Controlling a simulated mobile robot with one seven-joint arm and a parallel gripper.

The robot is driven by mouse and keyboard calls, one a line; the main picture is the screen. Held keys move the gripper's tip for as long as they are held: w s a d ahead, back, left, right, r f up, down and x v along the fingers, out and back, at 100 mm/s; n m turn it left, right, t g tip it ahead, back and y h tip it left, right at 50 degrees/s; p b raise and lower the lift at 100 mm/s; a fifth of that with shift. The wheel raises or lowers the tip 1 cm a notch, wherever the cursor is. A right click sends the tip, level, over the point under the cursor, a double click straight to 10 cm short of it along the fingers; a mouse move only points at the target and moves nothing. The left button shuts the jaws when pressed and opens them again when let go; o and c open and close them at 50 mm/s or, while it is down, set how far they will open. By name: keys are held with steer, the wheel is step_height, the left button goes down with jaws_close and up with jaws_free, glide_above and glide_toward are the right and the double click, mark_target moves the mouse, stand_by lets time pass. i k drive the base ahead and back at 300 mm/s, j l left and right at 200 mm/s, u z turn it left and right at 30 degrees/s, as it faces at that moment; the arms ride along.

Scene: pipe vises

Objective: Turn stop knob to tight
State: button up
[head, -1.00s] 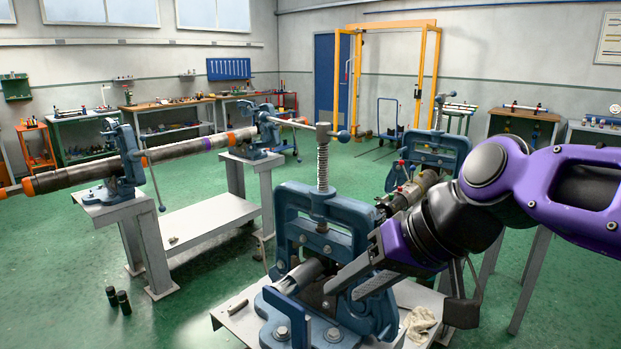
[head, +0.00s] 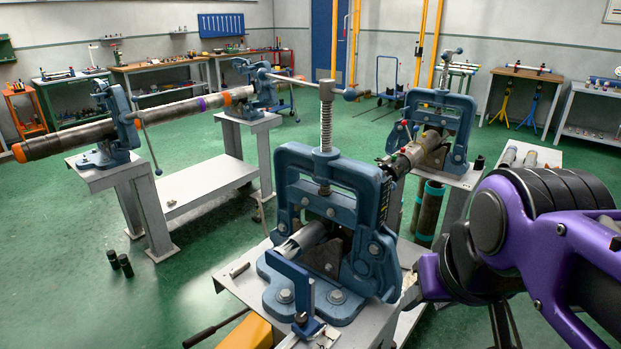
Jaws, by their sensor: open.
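The front blue pipe vise (head: 335,165) stands on a pale bench, with a short grey pipe (head: 303,240) in its jaws. A blue upright stop plate (head: 288,275) stands before the pipe end. A small knob-like part (head: 301,318) shows at its foot, near the bottom edge; I cannot make out its marking or setting. My gripper (head: 432,278) is right of this vise, apart from the stop, and only partly in view. Its fingertips do not show clearly. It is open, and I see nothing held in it.
A second blue vise (head: 437,110) stands behind to the right. A long pipe (head: 70,138) lies across two vises at the left. The front vise's tall screw and cross handle (head: 310,82) rise above it. A yellow object (head: 250,333) and a dark rod are low in front.

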mark_target(301, 320)
steer(key=u, duration=0.65)
steer(key=j+z, duration=0.4)
steer(key=j, duration=0.15)
steer(key=k+j+u, duration=0.15)
steer(key=k+j, duration=0.15)
steer(key=k+j+z, duration=0.2)
steer(key=k+j, duration=0.7)
steer(key=i+l+u, duration=0.25)
steer(key=i+l, duration=0.5)
